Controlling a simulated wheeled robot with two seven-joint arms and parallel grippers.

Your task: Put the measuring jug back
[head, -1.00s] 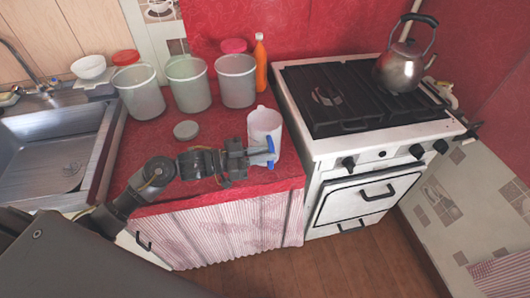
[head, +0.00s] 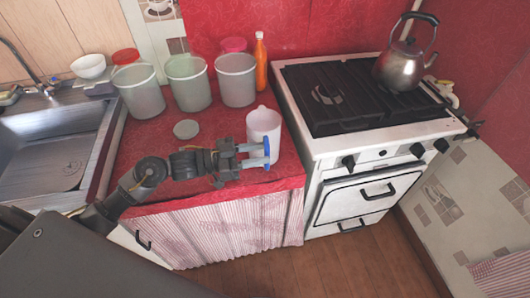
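The white measuring jug (head: 264,123) stands upright near the right end of the red counter, close to the stove. My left gripper (head: 267,154) reaches in from the left, with its two blue-tipped fingers across the lower near side of the jug. The fingers are apart, with a pale gap between them. They hide part of the jug, and its handle cannot be made out. I cannot tell whether the fingers touch it. My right gripper is not in view.
Several tall pale canisters (head: 189,85) and an orange bottle (head: 261,62) stand at the back of the red counter (head: 160,150). A round lid (head: 186,129) lies mid-counter. The stove (head: 365,105) with a kettle (head: 403,66) is right, the sink (head: 55,150) left.

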